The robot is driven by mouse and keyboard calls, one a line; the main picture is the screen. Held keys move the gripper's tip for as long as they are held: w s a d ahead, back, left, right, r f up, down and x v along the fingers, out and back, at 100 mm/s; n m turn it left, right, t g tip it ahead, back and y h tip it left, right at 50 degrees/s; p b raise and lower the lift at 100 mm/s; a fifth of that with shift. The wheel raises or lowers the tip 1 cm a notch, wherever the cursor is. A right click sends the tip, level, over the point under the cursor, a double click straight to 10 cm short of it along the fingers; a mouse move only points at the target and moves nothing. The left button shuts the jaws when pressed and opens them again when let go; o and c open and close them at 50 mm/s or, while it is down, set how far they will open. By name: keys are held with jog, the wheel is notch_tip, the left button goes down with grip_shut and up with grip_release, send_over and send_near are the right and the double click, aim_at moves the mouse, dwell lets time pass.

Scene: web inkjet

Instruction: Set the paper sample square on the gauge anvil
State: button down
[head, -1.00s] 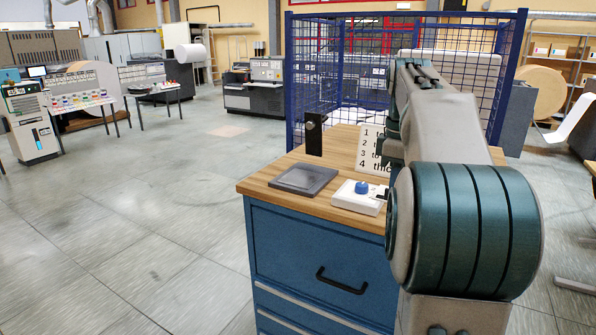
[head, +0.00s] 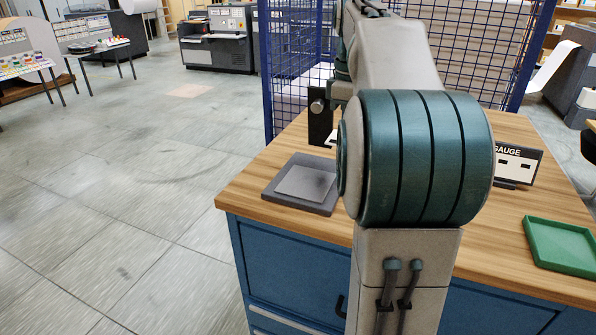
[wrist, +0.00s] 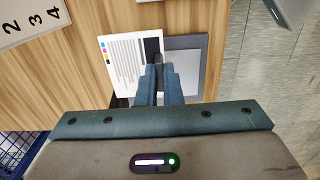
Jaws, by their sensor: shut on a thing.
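The paper sample (wrist: 126,60), a white sheet with printed lines and small colour patches, is at my gripper (wrist: 160,70) in the wrist view. My fingers are shut at its edge beside a dark strip. The sheet overlaps the side of a dark grey plate (head: 270,195) with a lighter square face, also in the wrist view (wrist: 186,41). A black upright (head: 318,125) with a round metal end stands behind the plate. My arm hides my gripper and most of the sample in the head view.
A black sign reading GAUGE (head: 517,160) and a green tray (head: 562,245) stand on the wooden bench top (head: 480,245). A numbered card (wrist: 30,20) shows in the wrist view. Blue mesh (head: 470,50) stands behind the bench. Bare wood surrounds the tray.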

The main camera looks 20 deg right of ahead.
jog(key=a+f, duration=0.1)
jog(key=a, duration=0.2)
jog(key=w+a+f, duration=0.1)
jog(key=a+f, duration=0.1)
jog(key=a, duration=0.1)
jog(key=a+f, duration=0.2)
jog(key=a, duration=0.1)
jog(key=shift+w+a+f, duration=0.1)
jog(key=shift+w+f, duration=0.1)
jog(key=shift+w, duration=0.2)
jog(key=shift+f, duration=2.05)
jog(key=shift+f, duration=0.1)
jog(key=c, duration=1.6)
grip_release()
notch_tip(320, 180, up, 12)
jog(key=p, duration=0.1)
jog(key=s+a+f+m+t, duration=0.1)
jog(key=s+a+f+m, duration=0.2)
jog(key=s+f, duration=0.3)
jog(key=s+a+f+m+t, duration=0.1)
jog(key=s+a+f+m, duration=0.2)
jog(key=s+f, duration=0.3)
jog(key=s+a+f+m+t, duration=0.1)
jog(key=s+a+f+m, duration=0.2)
jog(key=s+f, duration=0.3)
jog(key=shift+s+a+f, duration=0.1)
jog(key=shift+s+f, duration=0.1)
jog(key=shift+f, duration=0.7)
